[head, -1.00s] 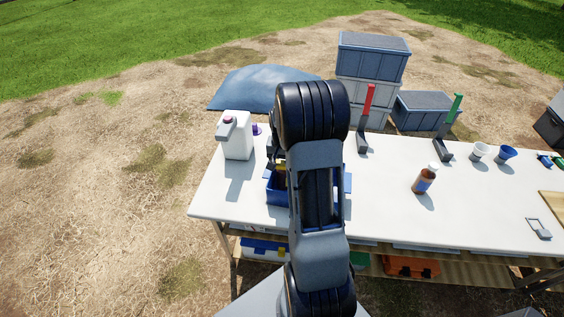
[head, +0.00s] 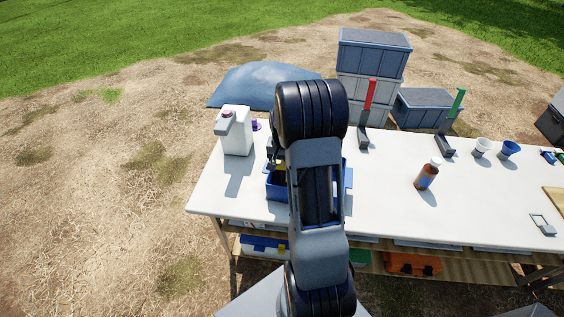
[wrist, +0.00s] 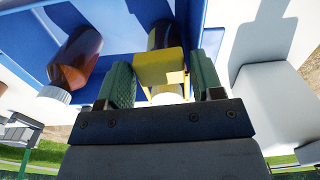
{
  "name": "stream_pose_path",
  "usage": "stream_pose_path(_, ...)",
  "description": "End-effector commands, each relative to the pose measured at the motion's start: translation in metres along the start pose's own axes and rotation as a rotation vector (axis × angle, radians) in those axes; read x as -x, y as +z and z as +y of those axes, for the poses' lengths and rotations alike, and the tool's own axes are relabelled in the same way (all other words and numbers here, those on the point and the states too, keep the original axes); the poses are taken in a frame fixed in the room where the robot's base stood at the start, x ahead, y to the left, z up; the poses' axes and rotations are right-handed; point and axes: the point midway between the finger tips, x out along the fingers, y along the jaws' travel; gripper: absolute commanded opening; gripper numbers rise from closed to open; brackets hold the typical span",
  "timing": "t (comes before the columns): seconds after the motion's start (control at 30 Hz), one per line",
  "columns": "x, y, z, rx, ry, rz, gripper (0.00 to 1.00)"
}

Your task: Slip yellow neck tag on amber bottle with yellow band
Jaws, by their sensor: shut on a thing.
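The yellow neck tag (wrist: 160,70) is between the two green fingers of my gripper (wrist: 166,76) in the wrist view, and the fingers are shut on it. An amber bottle (wrist: 160,36) with a pale cap is in line with the tag, inside the blue tray (wrist: 117,38). The tag hides most of this bottle's neck, so I cannot tell whether it is around the neck or in front of it. No yellow band is clear on the bottle. In the head view my arm hides the gripper and much of the blue tray (head: 278,192).
A second amber bottle (wrist: 77,58) is in the tray, left of my gripper. A white jug (head: 236,132) stands left of the tray. Another amber bottle (head: 427,175) stands alone on the white table (head: 385,200). Red (head: 369,94) and green (head: 456,102) uprights stand behind it.

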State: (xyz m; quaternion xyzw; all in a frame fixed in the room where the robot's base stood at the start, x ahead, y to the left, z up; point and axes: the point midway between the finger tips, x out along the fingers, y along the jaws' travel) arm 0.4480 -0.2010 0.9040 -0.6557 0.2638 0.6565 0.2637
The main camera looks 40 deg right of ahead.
Motion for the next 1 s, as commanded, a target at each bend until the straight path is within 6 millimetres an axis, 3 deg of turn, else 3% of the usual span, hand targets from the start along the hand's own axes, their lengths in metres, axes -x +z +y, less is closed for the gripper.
stream_pose_path(0.47,-0.0056,0.0000,0.0000,0.000,0.000,0.000,0.47)
stream_pose_path(0.5,-0.0056,0.0000,0.0000,0.000,0.000,0.000,0.64)
stream_pose_path(0.77,-0.0055,0.0000,0.0000,0.000,0.000,0.000,0.88)
stream_pose_path(1.0,-0.0052,-0.0001,0.0000,0.000,0.000,0.000,0.90)
